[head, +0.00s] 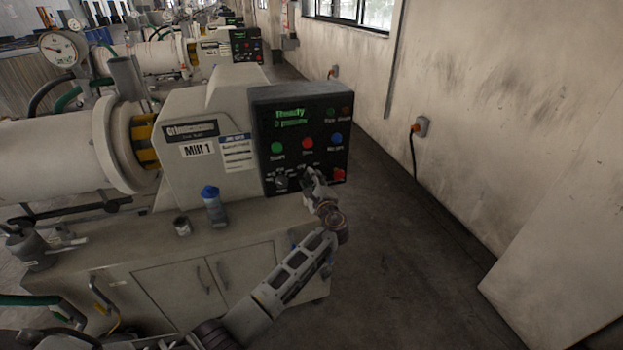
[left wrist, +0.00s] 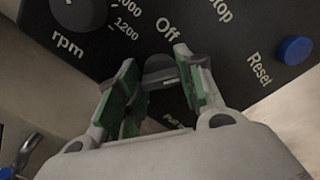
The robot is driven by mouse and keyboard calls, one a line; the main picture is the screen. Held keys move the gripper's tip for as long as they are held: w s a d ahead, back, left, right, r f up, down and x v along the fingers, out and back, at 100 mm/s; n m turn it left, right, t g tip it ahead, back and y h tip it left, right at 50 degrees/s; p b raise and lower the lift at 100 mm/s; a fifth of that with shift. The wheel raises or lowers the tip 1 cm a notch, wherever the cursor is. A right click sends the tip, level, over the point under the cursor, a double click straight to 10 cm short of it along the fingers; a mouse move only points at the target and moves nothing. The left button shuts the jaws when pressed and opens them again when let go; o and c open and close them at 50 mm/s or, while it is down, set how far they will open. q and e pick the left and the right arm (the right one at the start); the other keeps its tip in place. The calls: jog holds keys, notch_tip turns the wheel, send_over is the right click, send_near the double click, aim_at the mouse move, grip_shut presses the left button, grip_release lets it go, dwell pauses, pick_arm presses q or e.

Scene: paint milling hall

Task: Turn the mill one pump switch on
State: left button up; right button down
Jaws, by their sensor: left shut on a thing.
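The mill 1 control panel (head: 300,125) is a black box with a green-lit display and green, red and blue buttons. The pump switch (left wrist: 160,70) is a dark rotary knob low on the panel, with "Off" printed beside it in the left wrist view. My left gripper (left wrist: 157,60) is shut on this switch, its green-padded fingers on either side of it. In the head view my left gripper (head: 313,180) covers the switch, so its setting is hidden there. The lettering below the switch is partly hidden. My right gripper is not in view.
The rpm knob (left wrist: 80,12) sits close to the switch, and the blue Reset button (left wrist: 294,49) is on its other side. A red button (head: 338,174) is at the panel's lower right. The floor right is clear.

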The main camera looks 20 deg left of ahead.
pick_arm(q)
jog(key=shift+f, duration=0.1)
dwell(0.3)
jog(key=o, duration=1)
jog(key=shift+v, duration=6.05)
